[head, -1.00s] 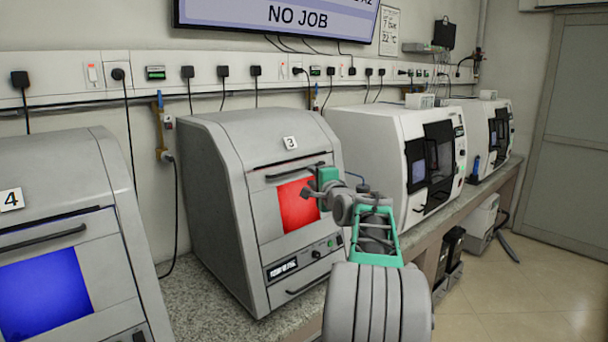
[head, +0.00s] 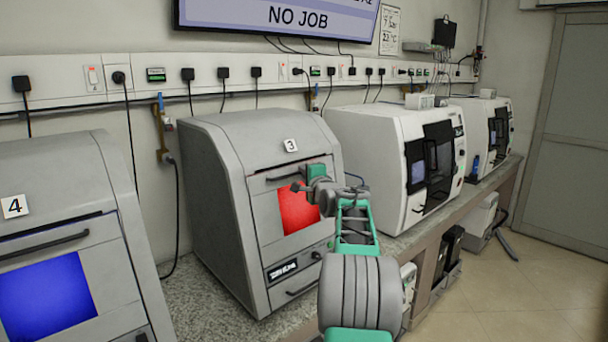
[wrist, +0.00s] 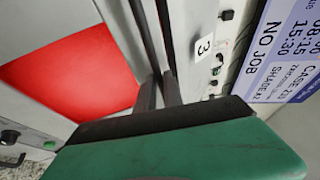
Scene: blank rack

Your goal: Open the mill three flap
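Mill three (head: 215,195) is a grey machine marked with a "3" label, at the middle left of the head view. Its front flap (head: 265,222) has a red window (head: 298,212) and a dark bar handle (head: 282,177) along the top; the flap looks closed. My gripper (head: 308,178) is at the right part of this handle and hides that end. In the wrist view, my gripper's two dark fingers (wrist: 158,90) stand close together with a narrow gap, and the handle (wrist: 148,35) runs to their tips. They look shut on it, though the contact is partly hidden.
Mill four (head: 60,170), with a blue window, stands at the left. Two white machines stand to the right on the same bench (head: 225,290); the nearer one (head: 380,150) is behind my arm. The floor (head: 530,270) at the right is clear.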

